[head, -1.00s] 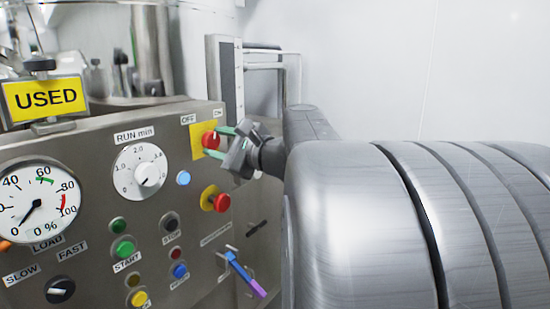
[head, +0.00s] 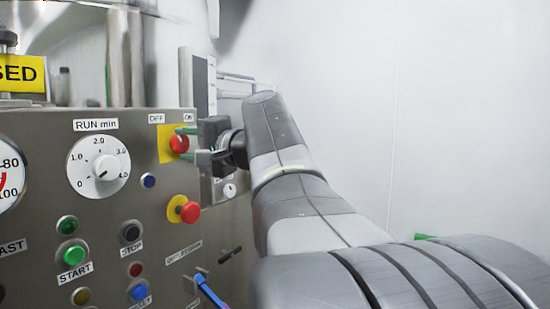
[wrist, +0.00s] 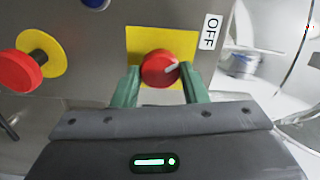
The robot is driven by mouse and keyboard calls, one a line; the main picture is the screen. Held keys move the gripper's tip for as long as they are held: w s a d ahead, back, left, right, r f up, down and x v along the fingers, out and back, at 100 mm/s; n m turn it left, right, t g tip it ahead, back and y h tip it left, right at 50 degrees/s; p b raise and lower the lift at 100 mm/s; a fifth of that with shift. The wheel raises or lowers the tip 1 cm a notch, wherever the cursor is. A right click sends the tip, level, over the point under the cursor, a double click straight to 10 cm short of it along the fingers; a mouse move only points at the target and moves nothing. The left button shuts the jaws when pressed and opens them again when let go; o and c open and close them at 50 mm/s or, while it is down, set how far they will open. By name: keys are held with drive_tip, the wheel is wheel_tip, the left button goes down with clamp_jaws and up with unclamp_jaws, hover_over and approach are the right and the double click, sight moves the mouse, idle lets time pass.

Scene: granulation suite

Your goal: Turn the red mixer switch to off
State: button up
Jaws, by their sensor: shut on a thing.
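The red mixer switch (head: 179,144) is a round knob on a yellow plate (head: 165,150), with OFF and ON labels above it. In the head view the knob's mark is too small to read.
A red button on a yellow disc (head: 188,211) sits below the switch. The RUN min dial (head: 98,167) is to its left. Several push buttons, such as the green START button (head: 71,251), fill the panel below. A blue-handled lever (head: 209,291) sticks out lower down. The right wall side is clear.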

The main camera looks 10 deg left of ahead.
drive_tip(key=shift+f+n+b, duration=0.15)
drive_tip(key=shift+n+b, duration=0.5)
drive_tip(key=shift+n, duration=0.15)
drive_tip(key=o, duration=1)
drive_tip(key=shift+c, duration=0.2)
drive_tip(key=v, duration=1.4)
drive_tip(key=shift+b, duration=0.4)
drive_tip(key=shift+w+a, duration=0.1)
drive_tip(key=shift+a, duration=0.05)
drive_tip(key=shift+p+x, duration=0.35)
drive_tip(key=shift+x, duration=6.3)
